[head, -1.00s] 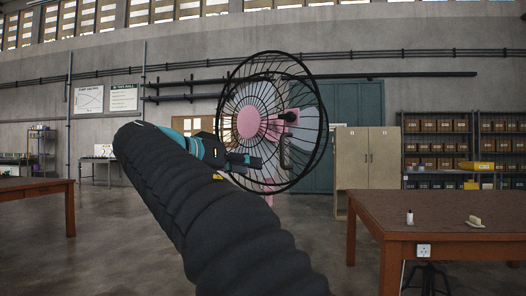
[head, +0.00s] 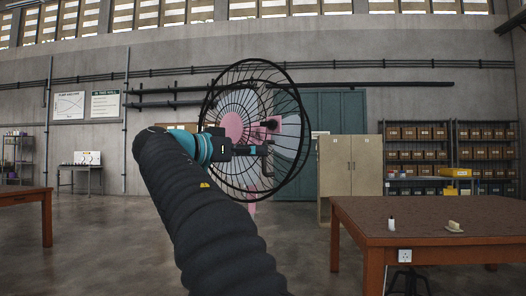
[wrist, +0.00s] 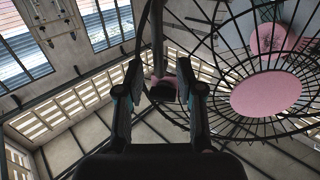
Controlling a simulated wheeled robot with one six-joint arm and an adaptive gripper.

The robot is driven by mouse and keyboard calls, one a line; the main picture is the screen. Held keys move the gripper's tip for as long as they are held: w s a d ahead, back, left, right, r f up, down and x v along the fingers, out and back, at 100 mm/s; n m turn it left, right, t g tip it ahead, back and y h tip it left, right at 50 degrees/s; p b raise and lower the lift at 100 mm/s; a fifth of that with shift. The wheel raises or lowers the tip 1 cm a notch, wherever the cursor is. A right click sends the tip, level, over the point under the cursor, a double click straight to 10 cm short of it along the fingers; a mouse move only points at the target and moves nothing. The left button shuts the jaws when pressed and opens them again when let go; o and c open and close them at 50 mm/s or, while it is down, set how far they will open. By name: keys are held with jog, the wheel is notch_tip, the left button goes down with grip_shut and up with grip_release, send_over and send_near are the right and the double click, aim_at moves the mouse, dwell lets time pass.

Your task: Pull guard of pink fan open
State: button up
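The pink fan (head: 271,127) stands ahead of me, inside a round black wire guard (head: 207,101) with a pink disc (head: 231,127) at its middle. A dark upright handle (head: 267,163) shows at the guard. My gripper (head: 257,150) reaches to the handle from the left. In the wrist view my gripper (wrist: 160,76) is open, its two fingers apart on either side of a grey bar (wrist: 158,40), apparently the handle. No finger visibly presses on it. The wire guard (wrist: 218,78) and pink disc (wrist: 266,94) are at the right. My arm hides the fan's lower part.
A brown-topped table (head: 430,212) stands at right with small items on it. Another table (head: 25,200) is at left. A beige cabinet (head: 350,165) and shelves (head: 415,150) stand behind. The floor (head: 100,240) at left is clear.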

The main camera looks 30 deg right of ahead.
aim_at(264, 169)
jog(key=shift+x, duration=1.85)
grip_shut()
jog(key=shift+a, duration=0.1)
